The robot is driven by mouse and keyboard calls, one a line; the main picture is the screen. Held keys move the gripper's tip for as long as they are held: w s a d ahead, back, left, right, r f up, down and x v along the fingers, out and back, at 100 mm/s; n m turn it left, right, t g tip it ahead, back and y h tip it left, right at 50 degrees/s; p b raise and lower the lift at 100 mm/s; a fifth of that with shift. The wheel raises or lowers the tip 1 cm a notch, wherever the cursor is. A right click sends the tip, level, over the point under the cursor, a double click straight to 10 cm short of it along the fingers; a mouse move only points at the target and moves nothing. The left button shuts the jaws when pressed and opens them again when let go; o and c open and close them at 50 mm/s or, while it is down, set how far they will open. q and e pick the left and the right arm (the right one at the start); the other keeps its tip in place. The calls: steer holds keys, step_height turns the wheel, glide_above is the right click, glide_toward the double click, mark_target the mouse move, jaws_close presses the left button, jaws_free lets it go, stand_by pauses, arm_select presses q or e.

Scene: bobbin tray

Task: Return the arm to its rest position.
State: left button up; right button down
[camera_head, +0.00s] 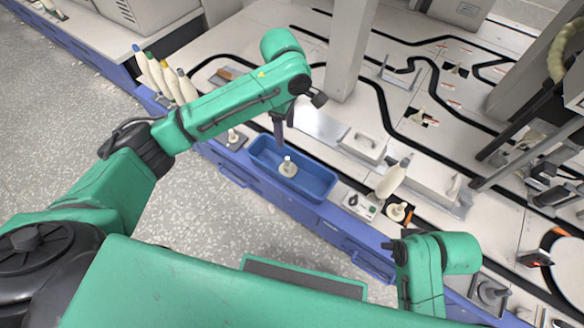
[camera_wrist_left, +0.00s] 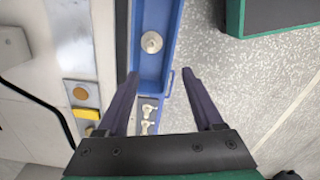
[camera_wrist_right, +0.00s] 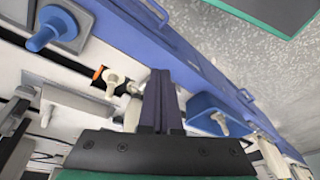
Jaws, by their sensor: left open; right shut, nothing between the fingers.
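My left arm (camera_head: 235,100) reaches in from the left in the head view, with its gripper (camera_head: 281,135) pointing down above the blue tray (camera_head: 316,192). In the left wrist view the left gripper (camera_wrist_left: 160,74) is open, with nothing between its fingers. A pale bobbin (camera_head: 287,168) stands in the tray, apart from the fingers; it also shows in the left wrist view (camera_wrist_left: 151,42). My right arm (camera_head: 430,265) is at the lower right. In the right wrist view the right gripper (camera_wrist_right: 160,75) is shut and empty; its fingertips are not clear in the head view.
Several cones (camera_head: 165,77) stand at the back left of the bench. Right of the tray are a control box (camera_head: 360,205), a large pale cone (camera_head: 394,178) and a small bobbin (camera_head: 398,211). A grey post (camera_head: 350,50) rises behind the tray. The speckled floor (camera_head: 215,225) is clear.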

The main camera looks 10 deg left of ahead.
arm_select(q)
step_height(320, 180, up, 4)
steer(key=shift+p, duration=0.45)
arm_select(e)
steer(key=shift+s+d+f+g+h, duration=0.35)
steer(key=shift+d+f+g, duration=0.2)
steer(key=shift+d, duration=0.15)
